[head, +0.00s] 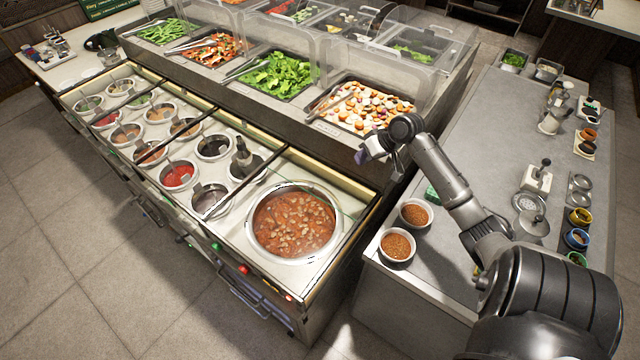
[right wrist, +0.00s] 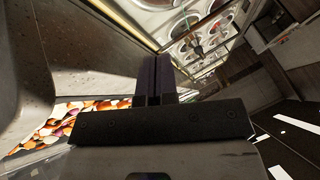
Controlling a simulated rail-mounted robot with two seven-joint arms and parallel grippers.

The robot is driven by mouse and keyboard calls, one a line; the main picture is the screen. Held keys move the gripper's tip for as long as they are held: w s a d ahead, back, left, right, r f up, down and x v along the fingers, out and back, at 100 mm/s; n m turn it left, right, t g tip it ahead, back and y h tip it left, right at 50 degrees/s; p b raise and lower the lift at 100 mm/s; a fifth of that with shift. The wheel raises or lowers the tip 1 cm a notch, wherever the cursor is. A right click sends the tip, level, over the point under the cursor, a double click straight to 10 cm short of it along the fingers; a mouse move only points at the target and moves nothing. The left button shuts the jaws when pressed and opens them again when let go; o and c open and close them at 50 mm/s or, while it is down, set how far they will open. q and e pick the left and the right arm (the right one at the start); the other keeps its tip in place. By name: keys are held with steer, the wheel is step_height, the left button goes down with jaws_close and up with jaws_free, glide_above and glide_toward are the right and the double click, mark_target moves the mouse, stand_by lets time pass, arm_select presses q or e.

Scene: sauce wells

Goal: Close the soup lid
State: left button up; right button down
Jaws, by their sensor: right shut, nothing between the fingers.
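The soup (head: 290,222) is a reddish-brown stew in a large round well at the near end of the sauce counter. The well's pale rim (head: 254,238) shows around it. A thin clear outline shows around the well, but I cannot tell how a clear lid is placed there. My right gripper (head: 363,157) is up and to the right of the soup, in front of the chopped-vegetable tray. Its fingers are together and empty, also in the right wrist view (right wrist: 152,80). My left gripper is out of view.
Several small sauce wells (head: 178,176) fill the counter left of the soup. The chopped-vegetable tray (head: 372,106) is behind. Two bowls of brown food (head: 398,246) (head: 416,213) stand on the grey side table (head: 470,140). Clear sneeze guards rise over the salad trays.

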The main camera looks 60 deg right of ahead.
steer(key=b, duration=0.2)
glide_toward(321, 187)
steer(key=w+f, duration=0.1)
steer(key=w, duration=0.1)
steer(key=w+a+f, duration=0.1)
steer(key=w+f, duration=0.1)
steer(key=shift+w+a+f, duration=0.2)
steer(key=shift+a+f, duration=0.05)
steer(key=shift+x, duration=0.85)
steer(key=shift+a+r, duration=0.1)
